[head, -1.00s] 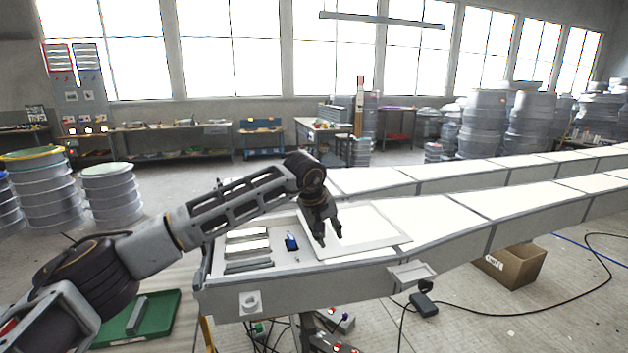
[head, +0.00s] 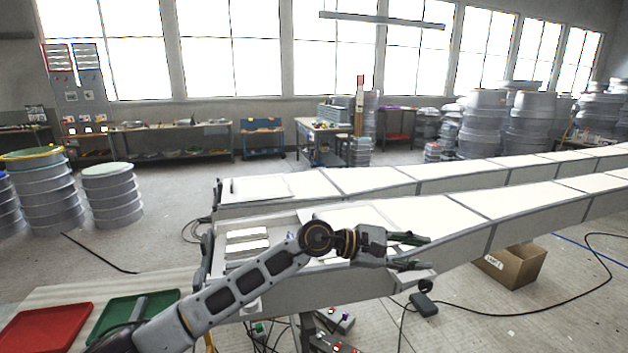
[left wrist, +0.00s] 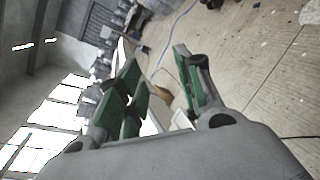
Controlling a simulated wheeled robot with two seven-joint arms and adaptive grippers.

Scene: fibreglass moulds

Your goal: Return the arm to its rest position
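My left arm comes in from the lower left in the head view and reaches across the near end of the long white mould table (head: 420,215). My left gripper (head: 412,252) points right, over the front edge of the table. Its two fingers stand apart with nothing between them. In the left wrist view the green-padded fingers of the gripper (left wrist: 160,90) are spread, with floor and part of the white table beyond. My right gripper is in no view.
A green tray (head: 158,306) with a grey bar in it and a red tray (head: 45,325) are at the lower left. Light bars (head: 247,234) lie on the table's near end. A cardboard box (head: 515,265) stands on the floor at right. Stacked drums (head: 112,195) stand at left.

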